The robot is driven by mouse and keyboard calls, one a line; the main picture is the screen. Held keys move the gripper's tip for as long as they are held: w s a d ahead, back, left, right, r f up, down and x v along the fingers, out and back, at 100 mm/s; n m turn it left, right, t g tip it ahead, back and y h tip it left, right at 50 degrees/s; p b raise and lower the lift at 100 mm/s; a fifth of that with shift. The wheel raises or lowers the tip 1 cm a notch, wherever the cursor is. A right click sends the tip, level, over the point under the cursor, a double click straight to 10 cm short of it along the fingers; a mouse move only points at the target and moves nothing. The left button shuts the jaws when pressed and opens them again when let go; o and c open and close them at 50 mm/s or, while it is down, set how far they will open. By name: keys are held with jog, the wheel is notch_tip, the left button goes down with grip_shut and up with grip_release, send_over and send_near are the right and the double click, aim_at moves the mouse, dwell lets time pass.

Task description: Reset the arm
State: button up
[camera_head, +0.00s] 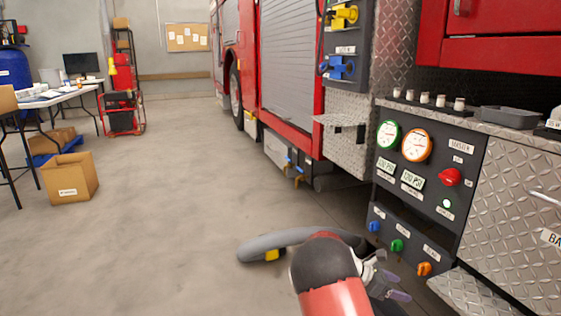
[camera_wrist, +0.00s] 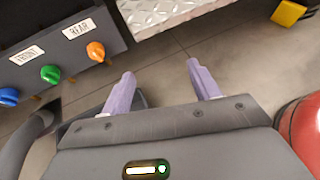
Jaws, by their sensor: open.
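My gripper (camera_wrist: 160,90) is open and empty in the wrist view, its two purple fingers spread over the grey floor. In the head view my gripper (camera_head: 392,285) is low at the bottom, partly hidden behind my red and black arm link. It is in front of the lower part of the pump panel (camera_head: 430,205). Blue, green and orange knobs line the panel's lower edge; the orange knob (camera_head: 424,269) is closest to my gripper, apart from it. In the wrist view these knobs show at upper left, with the orange knob (camera_wrist: 96,51) nearest the fingers.
The red fire truck (camera_head: 287,60) fills the right side. A diamond-plate step (camera_head: 465,292) juts out at lower right. A cardboard box (camera_head: 70,177) and a white table (camera_head: 60,95) stand at the left. The floor (camera_head: 170,220) between is clear.

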jog(key=s+a+r+m+t+y+p, duration=0.1)
jog(key=s+a+r+m+y, duration=0.4)
jog(key=s+r, duration=0.35)
jog(key=s+a+r+m+t+y+p, duration=0.1)
jog(key=s+a+r+m+y+p, duration=0.2)
jog(key=s+r+m, duration=0.6)
jog(key=s+a+r+m+t+y, duration=0.2)
jog(key=s+a, duration=0.2)
jog(key=s, duration=0.4)
jog(key=s+a+r+m+t+y+p, duration=0.1)
jog(key=s+a+r+m+y, duration=0.1)
jog(key=s+a, duration=0.3)
jog(key=s+r, duration=0.1)
jog(key=s, duration=0.1)
jog(key=shift+s+a+r+m+t+y, duration=0.2)
jog(key=shift+s+m+t+y, duration=0.1)
jog(key=shift+s+t+y, duration=0.1)
